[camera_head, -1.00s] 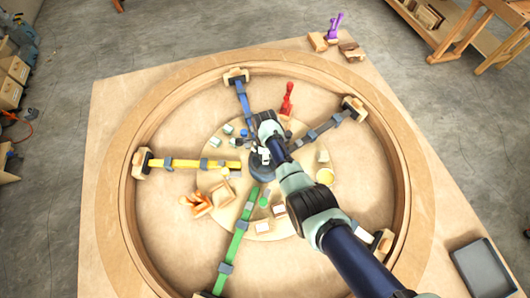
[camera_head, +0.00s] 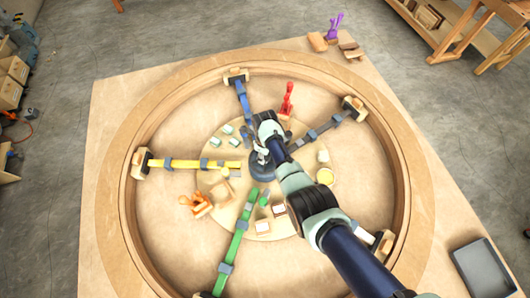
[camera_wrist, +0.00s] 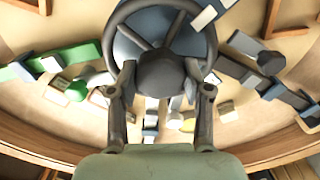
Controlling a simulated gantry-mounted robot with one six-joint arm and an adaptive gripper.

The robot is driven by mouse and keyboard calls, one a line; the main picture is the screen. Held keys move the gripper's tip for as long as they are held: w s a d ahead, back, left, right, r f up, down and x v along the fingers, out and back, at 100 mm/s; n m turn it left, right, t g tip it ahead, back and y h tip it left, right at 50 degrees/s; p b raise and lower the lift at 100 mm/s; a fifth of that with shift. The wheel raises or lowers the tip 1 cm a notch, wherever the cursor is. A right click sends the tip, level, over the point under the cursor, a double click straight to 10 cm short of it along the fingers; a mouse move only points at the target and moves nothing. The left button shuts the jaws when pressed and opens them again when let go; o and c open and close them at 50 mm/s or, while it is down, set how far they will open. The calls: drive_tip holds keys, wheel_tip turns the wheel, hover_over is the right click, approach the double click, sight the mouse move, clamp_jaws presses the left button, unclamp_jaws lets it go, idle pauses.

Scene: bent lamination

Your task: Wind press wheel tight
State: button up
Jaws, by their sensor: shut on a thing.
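The press wheel (camera_wrist: 200,45) is a dark grey spoked handwheel with a round hub, at the top of the wrist view. In the head view the dark round press (camera_head: 262,172) stands at the middle of the ring, partly hidden under my arm. My gripper (camera_wrist: 162,85) reaches to the wheel from below in the wrist view, with a finger on each side of the hub. It is shut on the wheel's hub. In the head view my gripper (camera_head: 266,154) is small and over the ring's centre.
A wooden ring (camera_head: 142,232) encloses the round centre board. Coloured clamp bars, yellow (camera_head: 185,163), green (camera_head: 236,243) and blue (camera_head: 243,103), run outward from the middle. Red (camera_head: 287,100) and orange (camera_head: 197,203) pieces and small blocks stand nearby. A grey tray (camera_head: 482,268) lies outside the ring.

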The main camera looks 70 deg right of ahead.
idle(0.3)
drive_tip(key=o, duration=1.1)
drive_tip(key=shift+o, duration=0.2)
wheel_tip(320, 180, up, 12)
